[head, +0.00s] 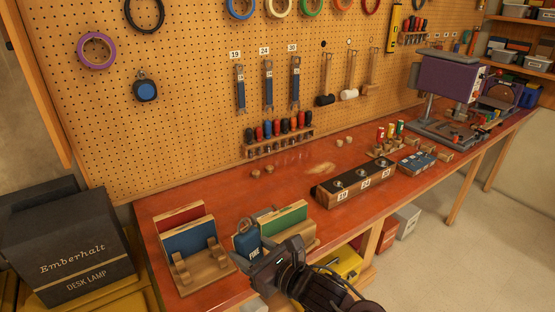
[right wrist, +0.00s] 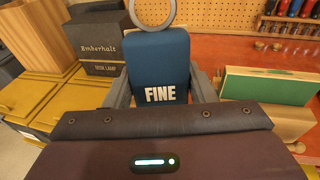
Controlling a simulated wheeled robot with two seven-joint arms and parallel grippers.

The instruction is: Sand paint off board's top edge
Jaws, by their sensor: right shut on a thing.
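My right gripper (head: 264,258) is shut on a blue block marked FINE (head: 246,240) with a ring on top. In the right wrist view the FINE block (right wrist: 160,65) sits upright between the two grey fingers. A green board (head: 286,218) stands in a wooden stand just right of the block. It also shows in the right wrist view (right wrist: 266,87), with a pale top edge. A blue board (head: 188,239) and a red board (head: 183,215) stand in another wooden stand (head: 207,275) to the left. Whether the block touches anything is unclear. My left gripper is out of view.
A dark-sided box numbered 19, 24 and 30 (head: 348,185) stands right of the boards on the red bench (head: 300,165). A purple machine (head: 450,78) is at the far right. A desk lamp box (head: 62,245) stands at left. The bench middle is mostly clear.

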